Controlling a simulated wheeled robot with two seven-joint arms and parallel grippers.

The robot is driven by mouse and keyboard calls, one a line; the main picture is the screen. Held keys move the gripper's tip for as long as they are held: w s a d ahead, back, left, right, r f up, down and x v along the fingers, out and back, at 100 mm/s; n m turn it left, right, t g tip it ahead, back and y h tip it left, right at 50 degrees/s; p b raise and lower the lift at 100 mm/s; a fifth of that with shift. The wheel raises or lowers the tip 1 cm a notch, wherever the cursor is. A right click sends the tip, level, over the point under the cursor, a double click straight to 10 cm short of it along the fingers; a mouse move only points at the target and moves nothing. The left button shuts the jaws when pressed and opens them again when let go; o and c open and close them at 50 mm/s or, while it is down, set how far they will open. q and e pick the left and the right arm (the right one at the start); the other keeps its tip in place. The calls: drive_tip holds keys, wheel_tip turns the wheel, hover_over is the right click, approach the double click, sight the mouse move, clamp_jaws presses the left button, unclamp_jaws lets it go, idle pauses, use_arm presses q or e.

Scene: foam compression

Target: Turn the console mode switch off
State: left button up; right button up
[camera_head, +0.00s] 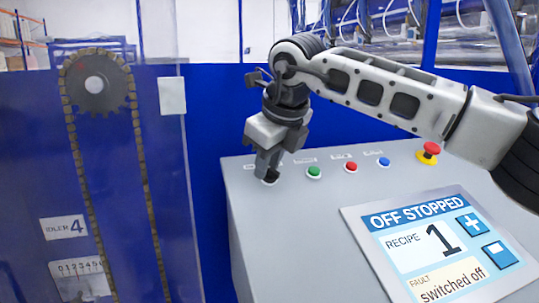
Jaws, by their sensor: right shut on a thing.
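The grey console (290,240) stands in the middle and right of the head view. Its mode switch (270,181) is at the far left of the row of controls, mostly hidden by my gripper. My right gripper (267,167) reaches down from above and is shut on the switch. The switch's pointing direction cannot be made out behind the fingers. The console screen (440,245) reads "OFF STOPPED", "RECIPE 1" and "FAULT switched off". My left gripper is not in view.
A green button (314,172), a red button (351,167) and a blue button (384,162) lie right of the switch. A red emergency stop (431,150) on a yellow base is further right. A chain drive (95,85) stands behind a clear panel at left.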

drive_tip(key=shift+n+p, duration=0.4)
drive_tip(key=shift+n, duration=0.7)
drive_tip(key=o, duration=0.7)
drive_tip(key=shift+c, duration=0.2)
drive_tip(key=shift+s, duration=0.1)
drive_tip(key=shift+r, duration=0.1)
drive_tip(key=b+v, duration=0.1)
drive_tip(key=v, duration=1.4)
drive_tip(key=shift+d+r+b, duration=0.2)
drive_tip(key=shift+r+b, duration=0.2)
